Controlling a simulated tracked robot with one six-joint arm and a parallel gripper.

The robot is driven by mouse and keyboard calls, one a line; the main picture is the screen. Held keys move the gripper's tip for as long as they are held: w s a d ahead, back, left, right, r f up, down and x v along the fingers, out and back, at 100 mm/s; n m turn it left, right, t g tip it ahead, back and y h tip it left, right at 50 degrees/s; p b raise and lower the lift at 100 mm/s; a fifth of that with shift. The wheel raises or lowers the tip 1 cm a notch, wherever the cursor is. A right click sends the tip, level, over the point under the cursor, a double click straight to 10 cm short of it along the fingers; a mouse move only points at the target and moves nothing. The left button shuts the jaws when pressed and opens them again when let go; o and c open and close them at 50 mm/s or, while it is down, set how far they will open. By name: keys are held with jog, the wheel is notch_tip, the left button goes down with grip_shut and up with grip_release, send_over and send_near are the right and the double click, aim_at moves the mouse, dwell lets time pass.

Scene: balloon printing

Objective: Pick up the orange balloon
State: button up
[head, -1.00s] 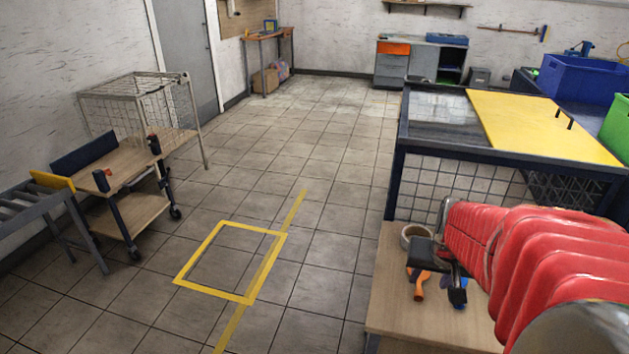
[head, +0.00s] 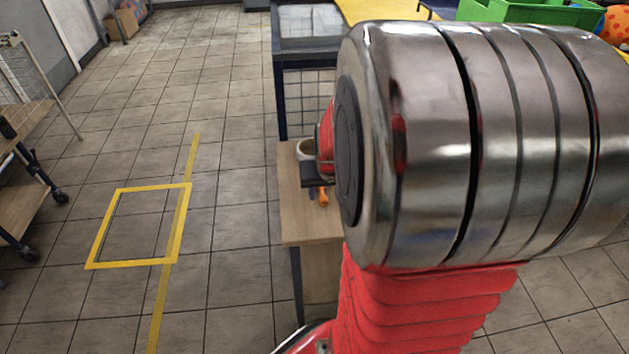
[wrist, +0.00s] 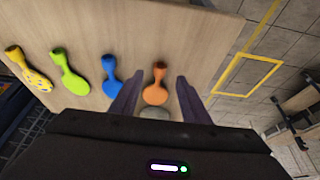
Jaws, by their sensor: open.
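The orange balloon (wrist: 155,84) lies flat on the wooden table (wrist: 190,30) in the wrist view, with its narrow dark-ended neck pointing away from me. My gripper (wrist: 158,79) is open, with one finger on each side of the balloon as seen from the wrist. I cannot tell whether the fingers are level with the balloon or above it. In the head view the orange balloon (head: 323,197) shows only partly, beside my gripper (head: 313,180), and my arm hides much of the table.
On the same table lie a blue balloon (wrist: 111,76), a green balloon (wrist: 68,72) and a yellow balloon (wrist: 30,72), in a row left of the orange one. The floor left of the table is open, with a yellow taped square (head: 138,190).

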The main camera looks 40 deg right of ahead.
aim_at(323, 199)
jog(key=shift+f, duration=0.1)
jog(key=shift+x, duration=2.45)
jog(key=shift+w, duration=0.1)
jog(key=shift+c, duration=0.7)
jog(key=c, duration=0.8)
